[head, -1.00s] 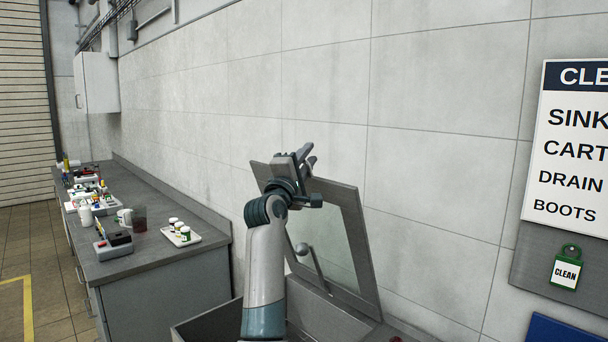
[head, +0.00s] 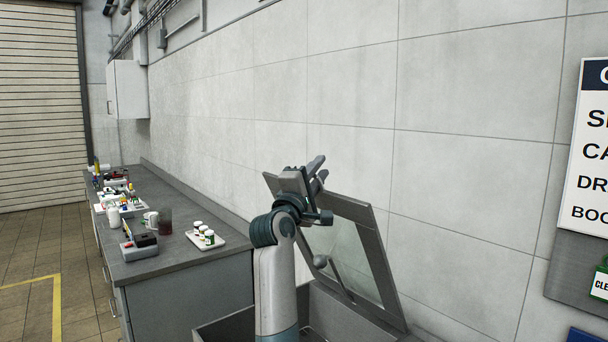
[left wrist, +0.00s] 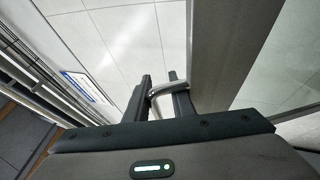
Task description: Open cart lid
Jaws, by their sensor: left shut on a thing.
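The cart lid (head: 383,256) is a grey frame around a clear pane. It stands raised and tilted above the grey open-topped cart (head: 222,323), in front of the wall. My left gripper (head: 316,168) is at the lid's upper edge in the head view, and my arm hides part of the lid and cart. In the left wrist view, my left gripper's two dark fingers (left wrist: 163,97) are shut on a curved metal handle (left wrist: 155,90) beside the lid's frame (left wrist: 217,45). My right gripper is not in view.
A grey counter (head: 170,268) along the wall at left carries a white tray of small jars (head: 206,238), a mug (head: 151,219) and several instruments. A sign (head: 590,150) hangs at right. Open floor (head: 30,260) lies left of the counter.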

